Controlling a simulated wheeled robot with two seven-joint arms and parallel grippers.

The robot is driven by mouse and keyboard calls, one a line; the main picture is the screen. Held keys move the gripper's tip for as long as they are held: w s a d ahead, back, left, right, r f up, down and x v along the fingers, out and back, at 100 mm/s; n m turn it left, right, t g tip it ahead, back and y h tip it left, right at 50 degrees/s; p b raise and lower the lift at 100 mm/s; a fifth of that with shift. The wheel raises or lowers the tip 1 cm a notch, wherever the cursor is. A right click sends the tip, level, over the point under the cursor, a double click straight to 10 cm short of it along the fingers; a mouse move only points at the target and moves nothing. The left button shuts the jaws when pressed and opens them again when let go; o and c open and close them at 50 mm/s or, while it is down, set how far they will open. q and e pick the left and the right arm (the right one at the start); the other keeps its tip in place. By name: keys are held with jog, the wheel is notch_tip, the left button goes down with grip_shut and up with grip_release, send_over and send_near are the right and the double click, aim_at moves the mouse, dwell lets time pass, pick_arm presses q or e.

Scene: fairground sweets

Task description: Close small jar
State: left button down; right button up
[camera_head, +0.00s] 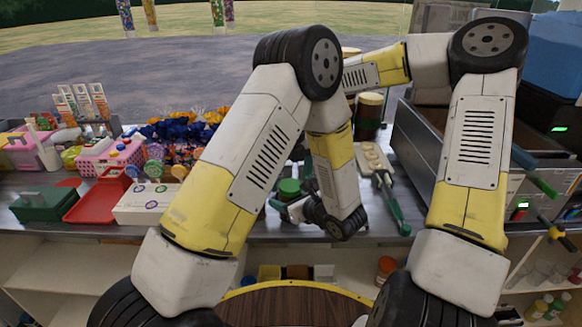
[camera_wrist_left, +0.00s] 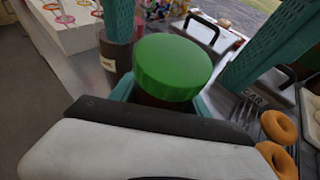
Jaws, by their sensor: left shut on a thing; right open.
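The small jar has a green lid (camera_head: 289,186) and stands upright at the counter's front. The lid fills the middle of the left wrist view (camera_wrist_left: 173,68); little of the dark jar body shows below it, and I cannot tell whether the lid is fully seated. My left gripper (camera_head: 282,203) points left and is shut on the jar, its teal fingers on either side below the lid. My right gripper (camera_wrist_left: 174,62) is open, with its teal fingers apart on both sides of the lid in the left wrist view.
A larger dark jar (camera_head: 368,115) stands behind my left forearm. A pale tray (camera_head: 366,148) with round pieces and a teal-handled tool (camera_head: 394,208) lie to the right. A white box (camera_head: 140,212) and red tray (camera_head: 92,207) stand left. Doughnuts (camera_wrist_left: 279,127) lie near the jar.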

jog(key=shift+f, duration=0.55)
jog(key=c, duration=1.5)
jog(key=m, duration=0.3)
jog(key=o, duration=1.6)
jog(key=shift+c, duration=0.2)
